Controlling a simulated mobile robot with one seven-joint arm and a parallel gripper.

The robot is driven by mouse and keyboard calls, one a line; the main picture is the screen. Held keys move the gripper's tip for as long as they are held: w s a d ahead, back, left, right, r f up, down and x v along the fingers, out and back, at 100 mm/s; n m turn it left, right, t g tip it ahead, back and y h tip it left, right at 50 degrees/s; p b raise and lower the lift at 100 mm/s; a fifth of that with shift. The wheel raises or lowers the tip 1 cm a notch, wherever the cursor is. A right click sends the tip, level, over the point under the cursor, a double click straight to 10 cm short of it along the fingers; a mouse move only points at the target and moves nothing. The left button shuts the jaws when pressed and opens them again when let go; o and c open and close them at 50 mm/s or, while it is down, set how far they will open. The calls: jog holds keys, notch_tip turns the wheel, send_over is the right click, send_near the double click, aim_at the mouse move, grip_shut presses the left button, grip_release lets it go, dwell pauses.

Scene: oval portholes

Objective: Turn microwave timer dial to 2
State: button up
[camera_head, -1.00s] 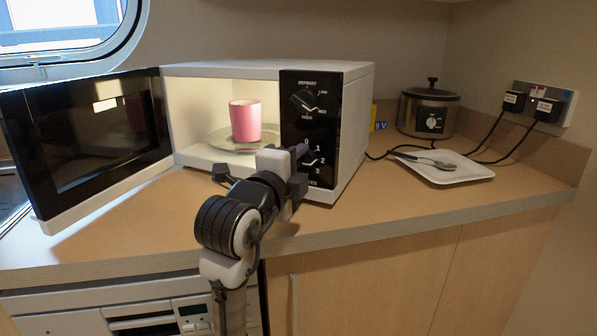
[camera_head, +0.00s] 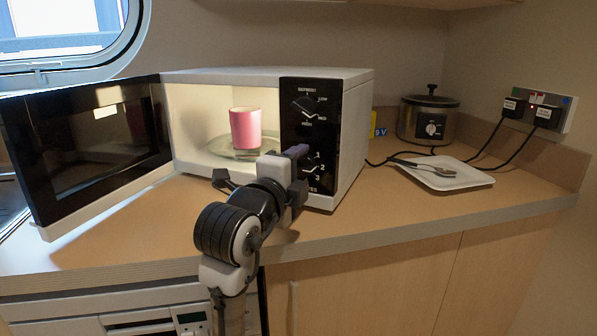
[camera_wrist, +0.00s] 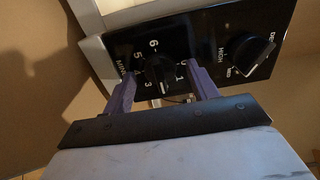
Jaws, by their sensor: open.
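The microwave (camera_head: 352,130) stands on the counter with its door (camera_head: 85,145) swung open to the left. Its black control panel (camera_head: 318,110) has an upper dial (camera_head: 303,104) and a lower timer dial, which my gripper partly hides in the head view. In the wrist view the timer dial (camera_wrist: 159,76) is a black knob ringed by numbers, beside the other dial (camera_wrist: 250,52). My gripper (camera_wrist: 160,85) is open, its two purple fingers on either side of the timer dial. Whether they touch it I cannot tell.
A pink cup (camera_head: 245,128) stands on the glass plate (camera_head: 220,148) inside the lit microwave. The counter front (camera_head: 400,215) is clear.

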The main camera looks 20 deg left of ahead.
jog(key=s+a, duration=0.1)
jog(key=s, duration=1.2)
jog(key=shift+s+b, duration=0.35)
jog(key=shift+s, duration=0.05)
